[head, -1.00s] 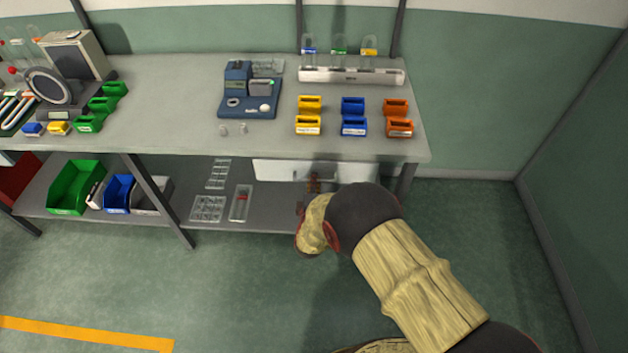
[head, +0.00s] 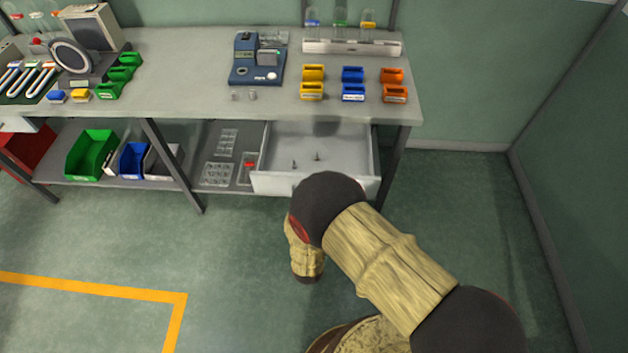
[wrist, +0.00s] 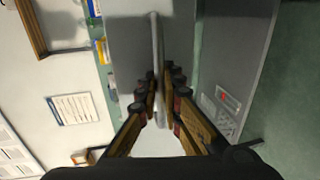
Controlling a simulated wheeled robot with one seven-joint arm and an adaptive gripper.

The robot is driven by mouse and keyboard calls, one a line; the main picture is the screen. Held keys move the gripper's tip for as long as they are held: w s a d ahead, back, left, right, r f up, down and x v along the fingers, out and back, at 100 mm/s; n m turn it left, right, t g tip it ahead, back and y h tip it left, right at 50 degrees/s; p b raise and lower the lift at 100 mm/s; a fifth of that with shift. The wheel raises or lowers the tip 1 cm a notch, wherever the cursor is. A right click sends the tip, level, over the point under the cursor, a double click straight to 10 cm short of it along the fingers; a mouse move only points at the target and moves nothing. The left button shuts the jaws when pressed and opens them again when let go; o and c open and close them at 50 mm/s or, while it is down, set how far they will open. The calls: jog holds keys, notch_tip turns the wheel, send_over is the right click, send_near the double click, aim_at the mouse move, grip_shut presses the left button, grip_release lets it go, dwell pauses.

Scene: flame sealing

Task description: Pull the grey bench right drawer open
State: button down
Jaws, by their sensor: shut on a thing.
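The right drawer (head: 268,184) of the grey bench (head: 200,110) stands open in the head view, its pale tray sticking out below the bench top. Two small dark items lie inside it. In the wrist view my gripper (wrist: 161,88) has its fingers on both sides of a thin pale bar (wrist: 156,45) at the drawer's front and is shut on it. I cannot tell whether this bar is the handle or the front's edge. In the head view my arm covers the gripper and part of the drawer front.
Yellow bins (head: 312,92), blue bins (head: 353,92) and orange bins (head: 394,93) stand on the bench top above the drawer. A blue device (head: 245,72) stands left of them. The lower shelf holds a green bin (head: 90,155). The floor before the bench is clear.

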jog(key=shift+f+v, duration=0.25)
jog(key=shift+v, duration=0.85)
jog(key=c, duration=2.3)
grip_release()
jog(key=v, duration=1.2)
